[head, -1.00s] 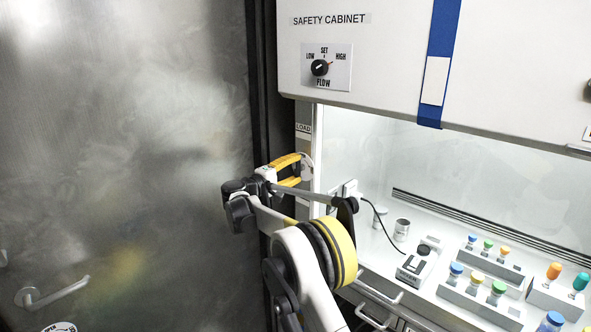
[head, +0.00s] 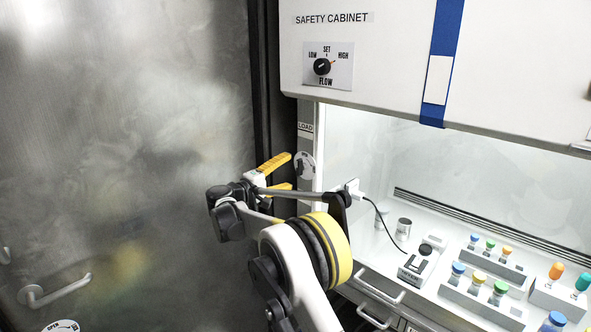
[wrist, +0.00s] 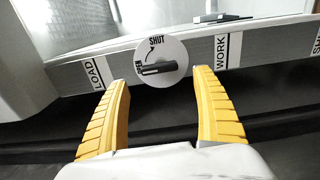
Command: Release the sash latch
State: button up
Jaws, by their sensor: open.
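The sash latch (wrist: 161,62) is a round white disc with a dark bar handle on the cabinet's grey side post. In the wrist view the bar lies nearly level, with its left end by a partly hidden label on the disc's left; "SHUT" is printed at the top. The disc also shows in the head view (head: 305,165), small and edge-lit. My gripper (wrist: 160,78) has its two yellow fingers spread, one on each side below the disc in the wrist view, with nothing between them. In the head view my gripper (head: 290,171) is just left of the disc, apart from it.
The post carries LOAD (wrist: 99,74) and WORK (wrist: 228,50) labels. The white sash (head: 380,90) is above the bench opening. Inside are a corded device (head: 418,264) and racks of capped vials (head: 490,260). A metal door (head: 120,150) fills the left.

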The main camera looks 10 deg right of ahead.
jog(key=v, duration=0.6)
jog(key=shift+s+a, duration=0.2)
jog(key=shift+s, duration=0.05)
